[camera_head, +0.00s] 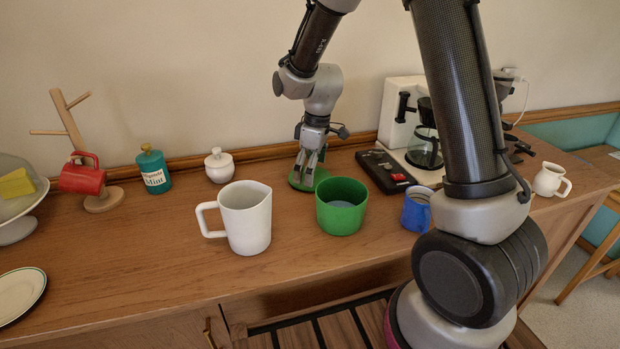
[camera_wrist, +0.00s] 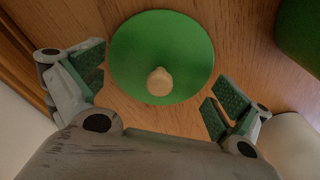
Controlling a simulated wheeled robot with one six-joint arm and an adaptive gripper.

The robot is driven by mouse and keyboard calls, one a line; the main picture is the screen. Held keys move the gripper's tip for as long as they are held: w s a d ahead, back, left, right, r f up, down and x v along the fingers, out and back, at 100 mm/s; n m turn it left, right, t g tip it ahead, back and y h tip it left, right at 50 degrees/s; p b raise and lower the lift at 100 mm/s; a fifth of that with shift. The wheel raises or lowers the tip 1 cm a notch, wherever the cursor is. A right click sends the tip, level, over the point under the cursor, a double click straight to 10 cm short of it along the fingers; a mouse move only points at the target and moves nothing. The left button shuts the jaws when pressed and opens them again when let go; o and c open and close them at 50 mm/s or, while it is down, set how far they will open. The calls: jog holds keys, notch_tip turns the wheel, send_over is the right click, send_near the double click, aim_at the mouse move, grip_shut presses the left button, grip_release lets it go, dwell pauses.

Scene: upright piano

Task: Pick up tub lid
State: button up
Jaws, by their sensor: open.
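The tub lid is a round green disc with a pale knob; in the head view the lid (camera_head: 296,184) lies on the wooden counter, partly hidden by my gripper. In the wrist view the lid (camera_wrist: 135,55) lies just beyond the fingertips, with its knob (camera_wrist: 160,82) between the two finger lines. My gripper (camera_head: 308,172) points down over the lid. In the wrist view the gripper (camera_wrist: 156,86) has its fingers wide apart with nothing between the pads. I cannot tell whether a finger touches the lid. The green tub (camera_head: 341,212) stands open beside it.
A white pitcher (camera_head: 246,222) stands at front left and a white lidded pot (camera_head: 219,166) at back left. A black switch box (camera_head: 385,172) and a coffee maker (camera_head: 424,150) are to the right. A blue mug (camera_head: 415,213) stands right of the tub. The wall is close behind.

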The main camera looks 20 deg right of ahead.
jog(key=c, duration=1.4)
jog(key=shift+s, duration=0.1)
jog(key=shift+c, duration=0.6)
jog(key=shift+c, duration=0.2)
